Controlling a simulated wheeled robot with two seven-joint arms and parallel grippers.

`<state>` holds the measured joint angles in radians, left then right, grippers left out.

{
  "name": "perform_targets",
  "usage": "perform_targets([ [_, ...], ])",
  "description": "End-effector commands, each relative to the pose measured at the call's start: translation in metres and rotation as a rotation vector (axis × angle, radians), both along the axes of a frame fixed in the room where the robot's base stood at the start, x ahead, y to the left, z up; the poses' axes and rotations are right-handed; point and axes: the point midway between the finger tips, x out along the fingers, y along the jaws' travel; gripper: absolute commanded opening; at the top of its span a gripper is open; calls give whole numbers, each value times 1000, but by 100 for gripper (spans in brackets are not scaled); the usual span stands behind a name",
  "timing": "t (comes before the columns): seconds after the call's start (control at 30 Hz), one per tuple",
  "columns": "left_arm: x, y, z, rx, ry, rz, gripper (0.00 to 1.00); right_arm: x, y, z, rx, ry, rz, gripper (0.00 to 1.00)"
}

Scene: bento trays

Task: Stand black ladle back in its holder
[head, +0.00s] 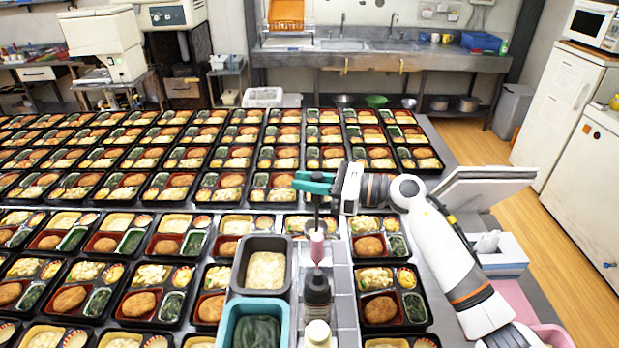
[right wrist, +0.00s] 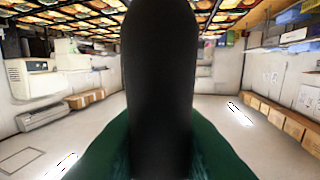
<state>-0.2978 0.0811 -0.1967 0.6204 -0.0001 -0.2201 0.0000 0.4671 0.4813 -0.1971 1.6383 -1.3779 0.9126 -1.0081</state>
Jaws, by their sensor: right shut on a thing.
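My right gripper (head: 312,184) comes in from the right above the narrow grey strip in the middle of the table. Its teal fingers are shut on the black ladle (head: 317,212). The ladle's dark shaft hangs roughly upright below the fingers. In the right wrist view the black ladle (right wrist: 160,90) fills the middle between the green fingers, very close to the camera. Its lower end in the head view is small and partly behind a pink-capped bottle (head: 317,246). I cannot make out the holder clearly. My left gripper is not in view.
A dark bottle (head: 317,290) and a cream-lidded jar (head: 318,333) stand on the strip. Left of them are a grey pan of pale food (head: 238,278) and a teal pan (head: 226,325). Rows of filled bento trays (head: 112,304) crowd the table on both sides, leaving little free room.

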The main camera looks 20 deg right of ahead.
Motion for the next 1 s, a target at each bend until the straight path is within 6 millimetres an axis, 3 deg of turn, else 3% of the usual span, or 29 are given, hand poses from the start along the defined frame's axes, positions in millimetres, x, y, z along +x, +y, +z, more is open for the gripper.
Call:
perform_targets([
  [0.3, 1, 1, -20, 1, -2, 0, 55, 0, 0, -38, 2, 1, 0, 0],
  [0.6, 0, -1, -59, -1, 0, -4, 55, 0, 0, -73, 0, -1, 1, 0],
  [1.0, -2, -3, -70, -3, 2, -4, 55, 0, 0, -83, 0, -1, 1, 0],
])
